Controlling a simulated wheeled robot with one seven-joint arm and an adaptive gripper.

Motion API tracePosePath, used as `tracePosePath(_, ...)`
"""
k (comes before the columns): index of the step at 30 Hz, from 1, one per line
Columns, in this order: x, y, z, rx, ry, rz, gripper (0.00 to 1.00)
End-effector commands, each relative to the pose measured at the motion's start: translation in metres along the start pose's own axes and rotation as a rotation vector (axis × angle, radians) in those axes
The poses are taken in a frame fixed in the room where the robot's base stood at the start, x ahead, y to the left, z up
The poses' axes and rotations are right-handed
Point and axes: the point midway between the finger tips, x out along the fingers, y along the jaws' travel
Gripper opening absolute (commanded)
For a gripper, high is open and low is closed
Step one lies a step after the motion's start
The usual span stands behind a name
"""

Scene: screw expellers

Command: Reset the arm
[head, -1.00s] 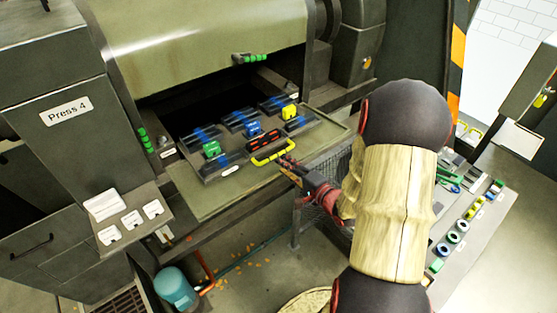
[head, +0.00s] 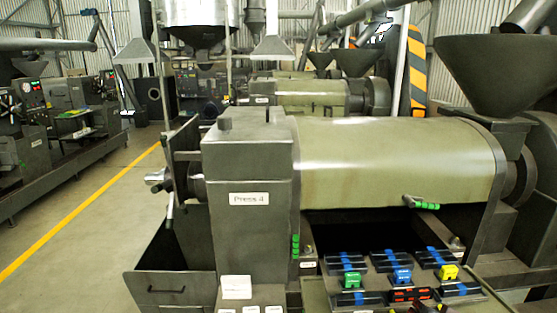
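Only what looks like the dark tip of my gripper (head: 425,307) shows, at the bottom edge of the head view. It is just in front of the red and black block (head: 408,295) on the grey tray (head: 372,284). The rest of my gripper and arm is out of the frame. I cannot tell whether its fingers are open or shut, or whether they touch anything.
The tray carries a green block (head: 351,279), a blue block (head: 402,276) and a yellow block (head: 448,272). It sits before the opening of Press 4 (head: 265,165). More presses stand behind. Open floor (head: 95,225) with a yellow line lies left.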

Motion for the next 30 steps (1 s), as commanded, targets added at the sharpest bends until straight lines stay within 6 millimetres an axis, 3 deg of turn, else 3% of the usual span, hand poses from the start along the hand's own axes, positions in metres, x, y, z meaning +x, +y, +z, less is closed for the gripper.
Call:
tracePosePath(4, -0.065, -0.026, 0.024, -0.189, -0.107, 0.018, 0.28)
tracePosePath(9, -0.140, -0.045, 0.072, -0.403, -0.274, -0.033, 0.28)
tracePosePath(15, -0.200, -0.052, 0.117, -0.580, -0.412, -0.125, 0.28)
tracePosePath(19, -0.214, -0.052, 0.128, -0.622, -0.446, -0.151, 0.28)
tracePosePath(30, -0.215, -0.052, 0.129, -0.625, -0.450, -0.152, 0.28)
